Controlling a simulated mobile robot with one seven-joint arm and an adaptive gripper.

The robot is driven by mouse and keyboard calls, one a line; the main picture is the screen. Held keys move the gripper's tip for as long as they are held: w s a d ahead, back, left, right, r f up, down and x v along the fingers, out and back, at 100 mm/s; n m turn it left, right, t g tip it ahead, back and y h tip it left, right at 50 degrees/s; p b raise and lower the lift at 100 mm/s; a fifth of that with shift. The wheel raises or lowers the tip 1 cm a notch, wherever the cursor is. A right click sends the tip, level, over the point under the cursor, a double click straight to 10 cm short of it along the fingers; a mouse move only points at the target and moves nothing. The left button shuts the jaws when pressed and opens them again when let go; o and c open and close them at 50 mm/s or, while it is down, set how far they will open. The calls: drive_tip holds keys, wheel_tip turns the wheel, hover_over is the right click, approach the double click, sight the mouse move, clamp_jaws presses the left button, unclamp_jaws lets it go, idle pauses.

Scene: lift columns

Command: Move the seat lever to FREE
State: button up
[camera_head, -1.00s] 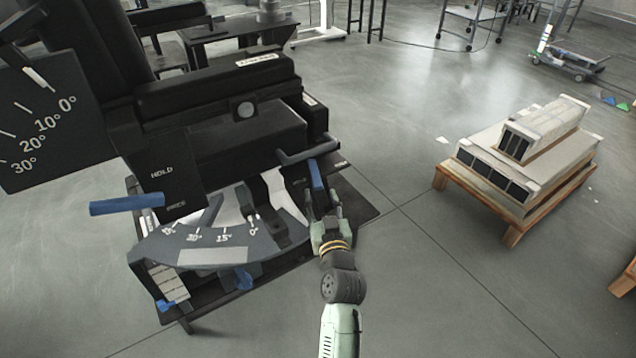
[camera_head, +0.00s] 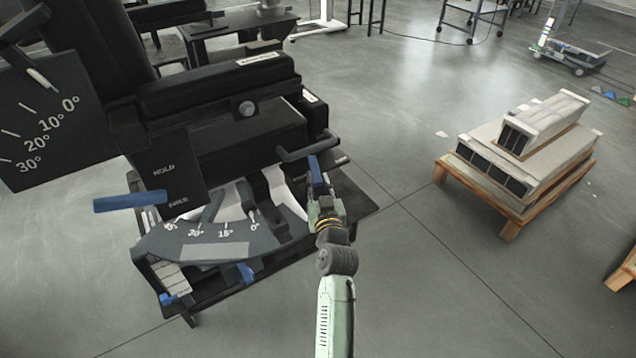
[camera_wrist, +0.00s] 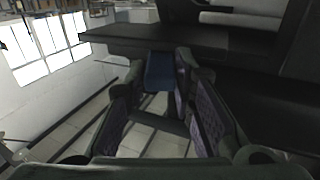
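The blue seat lever (camera_head: 316,174) sticks up at the right side of the black seat unit (camera_head: 245,140). My gripper (camera_head: 322,198) is at the lever, reaching it from the front of the picture. In the wrist view the blue lever (camera_wrist: 159,72) lies between the two fingertips of my gripper (camera_wrist: 162,88), with no clear gap on either side; the fingers look shut on it. The lever's lower part is hidden by the gripper. The small label by the lever is too small to read.
A black handle bar (camera_head: 308,149) juts out just above the lever. A blue handle (camera_head: 130,202) sits at the HOLD panel (camera_head: 165,173) on the left, above an angle scale (camera_head: 205,240). A wooden pallet (camera_head: 480,197) with grey boxes stands right, with clear floor between.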

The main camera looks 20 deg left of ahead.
clamp_jaws()
drive_tip(key=shift+d+f, duration=0.1)
idle(0.4)
drive_tip(key=d+n+y+b, duration=0.1)
drive_tip(key=b, duration=0.4)
drive_tip(key=shift+w+f+g+b, duration=0.3)
drive_tip(key=shift+w+f, duration=0.05)
drive_tip(key=w+d+n+g+y+b, duration=0.4)
drive_tip(key=g+b, duration=0.6)
drive_tip(key=b, duration=0.6)
drive_tip(key=shift+w+d+r+n+y, duration=0.25)
drive_tip(key=shift+w+r+n+y, duration=0.2)
drive_tip(key=shift+w+n+y, duration=1.1)
drive_tip(key=shift+s+n, duration=0.25)
drive_tip(key=shift+n, duration=0.1)
drive_tip(key=o, duration=0.5)
unclamp_jaws()
